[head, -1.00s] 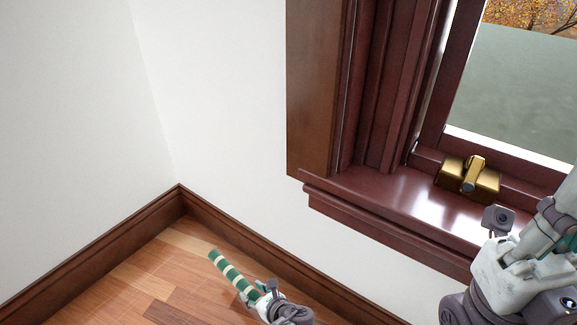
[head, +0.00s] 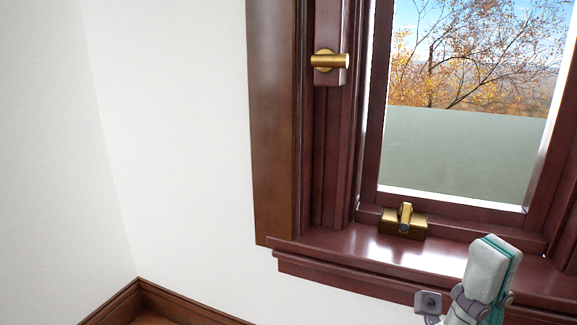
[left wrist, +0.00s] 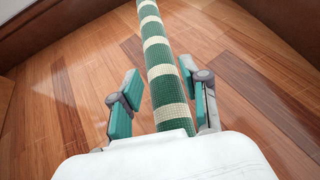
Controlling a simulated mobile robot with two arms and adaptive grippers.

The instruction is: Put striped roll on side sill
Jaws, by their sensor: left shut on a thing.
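The striped roll (left wrist: 165,75), green with cream bands, runs up the middle of the left wrist view and out of its top edge. My left gripper (left wrist: 159,82) has its teal-padded fingers on either side of the roll and is shut on it. Neither the roll nor my left gripper shows in the head view. The side sill (head: 345,246) is the glossy dark red-brown ledge under the window. My right gripper (head: 492,262) shows at the lower right, in front of the sill in the picture. Its finger opening is not clear from this angle.
The sill's left part looks clear. A wood floor (left wrist: 75,100) lies below the roll.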

